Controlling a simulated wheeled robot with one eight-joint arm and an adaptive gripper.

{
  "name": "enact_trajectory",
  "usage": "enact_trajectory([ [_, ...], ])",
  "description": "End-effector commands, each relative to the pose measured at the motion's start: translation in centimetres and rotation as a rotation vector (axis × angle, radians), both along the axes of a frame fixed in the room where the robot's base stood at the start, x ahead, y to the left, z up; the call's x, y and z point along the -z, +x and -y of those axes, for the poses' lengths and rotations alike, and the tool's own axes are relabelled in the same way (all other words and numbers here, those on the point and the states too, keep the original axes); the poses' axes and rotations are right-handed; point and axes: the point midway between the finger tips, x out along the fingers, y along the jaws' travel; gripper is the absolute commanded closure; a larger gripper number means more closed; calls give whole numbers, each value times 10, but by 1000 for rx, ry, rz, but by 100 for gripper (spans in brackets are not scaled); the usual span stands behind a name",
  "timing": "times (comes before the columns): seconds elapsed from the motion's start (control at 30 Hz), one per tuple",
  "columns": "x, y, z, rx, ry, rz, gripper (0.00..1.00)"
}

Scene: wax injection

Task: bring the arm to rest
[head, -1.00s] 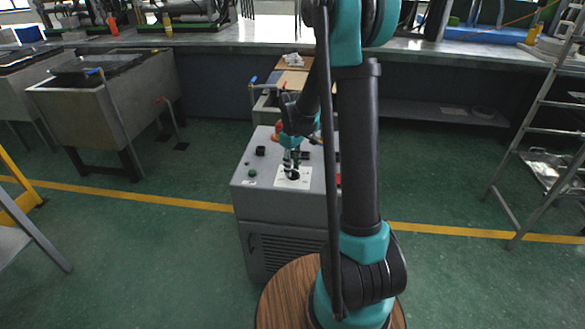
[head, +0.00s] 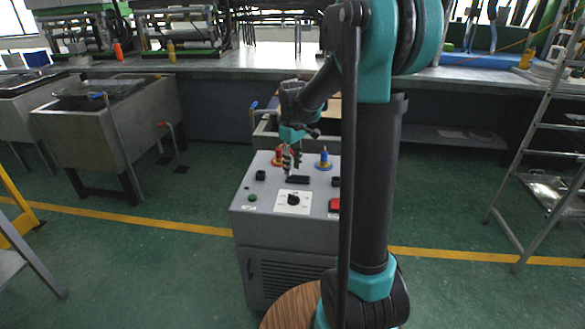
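My arm rises at the right of centre and bends over a grey control cabinet (head: 290,235). My gripper (head: 292,172) hangs above the back half of the cabinet's top panel. Its dark fingers look apart with nothing seen between them, though they are small in the picture. A black rotary knob on a white plate (head: 293,201) is in front of the gripper and clear of it. A red and orange part (head: 278,156) stands behind the fingers, partly hidden. A blue part on a yellow base (head: 324,159) stands to the right.
The panel also carries a green button (head: 252,197) and a red switch (head: 335,205). Grey tanks (head: 105,125) stand at left, a long workbench (head: 220,62) at the back, and a metal ladder rack (head: 545,150) at right. Green floor is open between them.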

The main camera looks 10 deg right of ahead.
Motion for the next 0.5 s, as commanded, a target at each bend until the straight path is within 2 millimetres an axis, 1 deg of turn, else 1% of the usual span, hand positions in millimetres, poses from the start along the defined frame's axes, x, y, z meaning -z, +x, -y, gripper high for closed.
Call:
enact_trajectory([
  [0.17,0,-3,1,8,0,4,67],
  [0.27,2,-17,4,47,3,23,67],
  [0.37,7,-43,11,126,9,62,67],
  [0.5,19,-91,22,275,28,137,67],
])
